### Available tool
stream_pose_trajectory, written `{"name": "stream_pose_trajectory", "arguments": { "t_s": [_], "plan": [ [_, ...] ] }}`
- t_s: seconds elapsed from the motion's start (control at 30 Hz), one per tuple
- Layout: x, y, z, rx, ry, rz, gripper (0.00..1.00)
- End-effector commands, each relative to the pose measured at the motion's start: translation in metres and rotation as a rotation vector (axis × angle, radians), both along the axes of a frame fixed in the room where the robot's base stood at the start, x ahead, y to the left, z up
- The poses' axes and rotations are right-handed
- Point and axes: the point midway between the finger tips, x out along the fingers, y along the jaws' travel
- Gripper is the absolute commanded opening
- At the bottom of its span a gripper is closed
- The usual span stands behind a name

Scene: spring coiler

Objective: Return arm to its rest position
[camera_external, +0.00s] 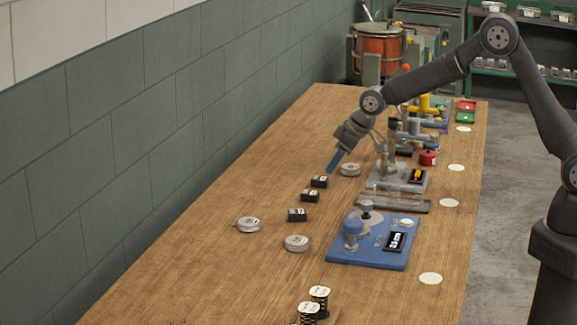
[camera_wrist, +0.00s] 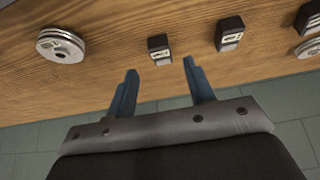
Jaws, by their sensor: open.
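My gripper (camera_external: 335,161) is over the far left part of the wooden bench (camera_external: 240,290), pointing down and to the left. In the wrist view its two blue fingers (camera_wrist: 159,75) are spread apart with nothing between them. A small black block with a light label (camera_wrist: 160,49) lies beyond the fingertips. In the external view the nearest black block (camera_external: 319,181) sits just below and left of the fingertips, apart from them. My arm reaches in from the right.
Two more black blocks (camera_external: 310,196) (camera_external: 297,215) and several grey discs (camera_external: 249,224) lie on the bench. A blue-based fixture (camera_external: 370,257) and a grey fixture (camera_external: 400,178) stand to the right. Dark spools (camera_external: 319,298) stand in front. A grey-green block wall (camera_external: 90,190) borders the left.

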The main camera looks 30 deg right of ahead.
Motion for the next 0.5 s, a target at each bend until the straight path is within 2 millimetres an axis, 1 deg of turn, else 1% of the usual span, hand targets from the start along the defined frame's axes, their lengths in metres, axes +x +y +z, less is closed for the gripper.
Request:
{"name": "stream_pose_trajectory", "arguments": {
  "t_s": [0.03,0.4,0.43,0.5],
  "plan": [
    [-0.003,-0.003,0.009,0.001,-0.001,0.000,0.49],
    [-0.025,-0.024,0.061,0.001,-0.001,0.000,0.49],
    [-0.022,-0.021,0.050,-0.004,0.004,0.000,0.49],
    [-0.017,-0.016,0.038,-0.003,0.003,0.000,0.49]
  ]
}}
